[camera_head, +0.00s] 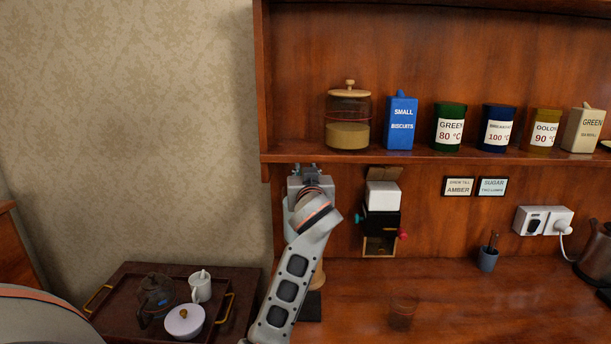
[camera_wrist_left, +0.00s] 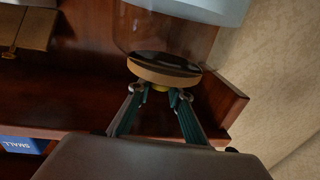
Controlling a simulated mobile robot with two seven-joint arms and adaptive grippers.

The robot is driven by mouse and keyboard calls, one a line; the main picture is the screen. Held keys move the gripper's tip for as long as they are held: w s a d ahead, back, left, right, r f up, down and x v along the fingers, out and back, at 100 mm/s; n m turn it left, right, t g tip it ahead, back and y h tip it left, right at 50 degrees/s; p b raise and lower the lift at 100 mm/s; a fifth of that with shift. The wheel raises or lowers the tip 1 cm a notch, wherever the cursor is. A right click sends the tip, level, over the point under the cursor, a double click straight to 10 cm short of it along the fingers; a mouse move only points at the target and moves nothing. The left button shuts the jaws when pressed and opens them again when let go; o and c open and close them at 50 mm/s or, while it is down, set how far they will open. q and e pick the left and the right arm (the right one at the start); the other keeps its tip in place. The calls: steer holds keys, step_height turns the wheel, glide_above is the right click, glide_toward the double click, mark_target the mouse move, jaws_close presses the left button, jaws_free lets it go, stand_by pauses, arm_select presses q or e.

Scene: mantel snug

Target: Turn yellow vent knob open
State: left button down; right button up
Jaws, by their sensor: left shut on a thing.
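The yellow vent knob (camera_wrist_left: 174,97) shows in the left wrist view as a small yellow patch beside a wooden disc (camera_wrist_left: 164,72) on a clear glass vessel (camera_wrist_left: 160,32). My left gripper (camera_wrist_left: 162,92) has its two fingers around the knob and is shut on it. How far the knob is turned cannot be told. In the head view my left arm stands in front of the vessel and hides the knob and the fingertips. Only a bit of light wood (camera_head: 318,276) and a dark base (camera_head: 311,307) show beside the arm. My right gripper is not in view.
A wall dispenser (camera_head: 382,196) with red and blue side knobs hangs right of my arm. A shelf (camera_head: 430,158) with several jars and tins runs above. A tray (camera_head: 232,284) with a glass pot, mug and lidded bowl stands left. The counter (camera_head: 470,300) is mostly clear.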

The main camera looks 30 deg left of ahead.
arm_select(q)
steer(key=shift+w+d+f+n+g+y+b, duration=0.1)
steer(key=shift+f+n+g+y+b, duration=0.15)
steer(key=shift+n+g+y+b, duration=1.15)
steer(key=shift+g+y+b, duration=0.1)
steer(key=shift+y+b, duration=0.15)
steer(key=shift+r+n+g+y+b, duration=0.15)
steer(key=shift+n+g+y+b, duration=0.15)
steer(key=shift+g+b, duration=0.15)
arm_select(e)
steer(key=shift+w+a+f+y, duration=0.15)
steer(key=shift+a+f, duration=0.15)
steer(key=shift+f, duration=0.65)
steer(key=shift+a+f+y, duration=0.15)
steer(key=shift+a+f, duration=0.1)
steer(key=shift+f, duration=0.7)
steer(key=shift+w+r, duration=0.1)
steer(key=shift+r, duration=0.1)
arm_select(q)
steer(key=c, duration=1.9)
jaws_free()
steer(key=shift+r, duration=0.1)
